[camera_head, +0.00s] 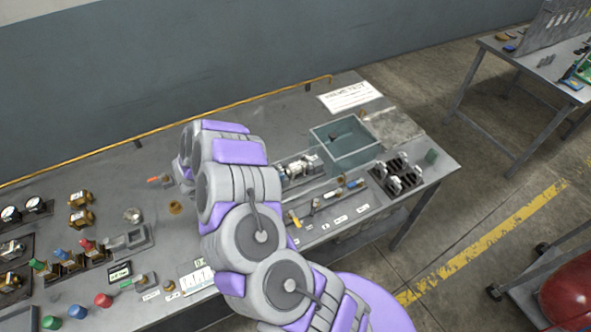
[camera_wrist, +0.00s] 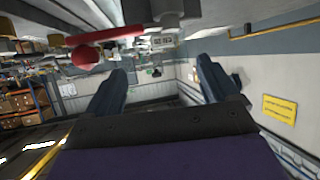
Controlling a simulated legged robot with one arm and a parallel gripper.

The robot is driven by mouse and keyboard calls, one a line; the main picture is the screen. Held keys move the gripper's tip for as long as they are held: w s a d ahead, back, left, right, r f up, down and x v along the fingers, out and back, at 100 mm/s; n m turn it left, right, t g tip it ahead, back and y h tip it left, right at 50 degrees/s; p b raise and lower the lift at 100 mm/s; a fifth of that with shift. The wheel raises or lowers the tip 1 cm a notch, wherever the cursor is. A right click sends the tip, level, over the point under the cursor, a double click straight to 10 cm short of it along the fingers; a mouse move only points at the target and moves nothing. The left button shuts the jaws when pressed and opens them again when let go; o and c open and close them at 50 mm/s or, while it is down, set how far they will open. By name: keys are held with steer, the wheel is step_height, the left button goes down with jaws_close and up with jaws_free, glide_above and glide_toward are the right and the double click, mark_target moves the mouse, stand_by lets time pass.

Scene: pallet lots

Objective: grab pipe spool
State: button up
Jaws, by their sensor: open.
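A silver, flanged cylindrical piece (camera_head: 301,167) lies on the grey workbench (camera_head: 255,125), just left of the clear tank. It looks most like the pipe spool, but it is small and partly behind my arm, so I cannot be sure. In the head view my arm covers the bench's middle and my gripper's fingers cannot be made out. In the wrist view my gripper (camera_wrist: 163,88) is open, its two dark fingers apart with nothing between them. A grey fitting with a red lever (camera_wrist: 105,36) shows beyond the fingers at the top.
A clear tank (camera_head: 346,143) and a black rack of fittings (camera_head: 398,175) stand at the bench's right. Brass fittings (camera_head: 80,208) and colored caps (camera_head: 77,312) crowd the left. A yellow rail (camera_head: 180,121) runs along the back. A second table (camera_head: 545,65) stands far right.

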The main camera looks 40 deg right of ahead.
mark_target(292, 166)
steer(key=x, duration=0.5)
steer(key=shift+f+b+x, duration=0.25)
steer(key=shift+b+x, duration=0.35)
steer(key=shift+x, duration=2.1)
steer(key=shift+s+a, duration=0.15)
steer(key=shift+c, duration=0.5)
steer(key=shift+a, duration=0.1)
steer(key=c, duration=1.3)
